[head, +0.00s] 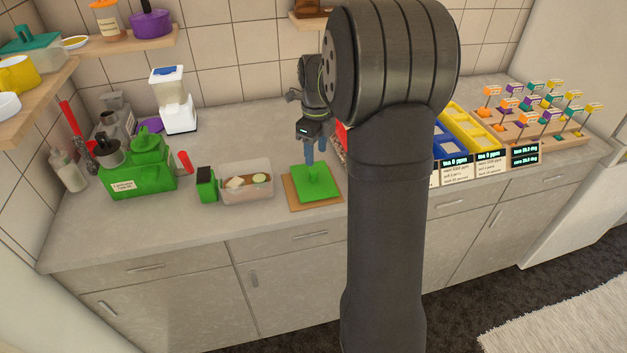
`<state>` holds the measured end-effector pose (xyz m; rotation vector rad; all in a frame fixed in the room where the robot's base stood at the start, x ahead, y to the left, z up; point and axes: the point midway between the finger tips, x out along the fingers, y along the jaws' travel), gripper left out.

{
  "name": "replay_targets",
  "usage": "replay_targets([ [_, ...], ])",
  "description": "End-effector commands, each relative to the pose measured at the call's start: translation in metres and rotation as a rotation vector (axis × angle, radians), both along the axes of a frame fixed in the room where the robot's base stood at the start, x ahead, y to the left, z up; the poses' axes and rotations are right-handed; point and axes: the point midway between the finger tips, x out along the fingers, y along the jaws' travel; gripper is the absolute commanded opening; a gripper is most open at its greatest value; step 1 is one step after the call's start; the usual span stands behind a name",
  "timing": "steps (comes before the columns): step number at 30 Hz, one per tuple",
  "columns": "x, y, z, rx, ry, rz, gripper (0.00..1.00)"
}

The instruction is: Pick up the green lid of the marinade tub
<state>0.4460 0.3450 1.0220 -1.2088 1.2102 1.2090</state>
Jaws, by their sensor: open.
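The green lid (324,190) is a flat square with a raised part near its middle. It lies on a brown board (293,203) on the counter. The clear marinade tub (247,196) stands uncovered to the left of the lid, with pale and green food pieces inside. My gripper (314,156) points down over the back part of the lid. Its blue-grey fingers are open, with nothing seen between them. The fingertips are close to the lid's raised part; I cannot tell whether they touch it.
A small green block (207,186) stands left of the tub. A larger green box (150,183) and a white appliance (176,103) are farther left. Blue and yellow trays (470,128) are at the right. The counter in front of the tub is clear. My arm hides part of the counter.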

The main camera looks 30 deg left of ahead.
Motion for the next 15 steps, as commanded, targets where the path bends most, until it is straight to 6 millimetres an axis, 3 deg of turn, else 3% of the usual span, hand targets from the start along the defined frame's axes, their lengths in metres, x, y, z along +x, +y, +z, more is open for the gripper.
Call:
replay_targets([
  [10, -0.002, 0.001, -0.032, -0.002, 0.002, 0.001, 0.49],
  [15, -0.005, 0.005, -0.058, -0.002, 0.002, 0.0, 0.49],
])
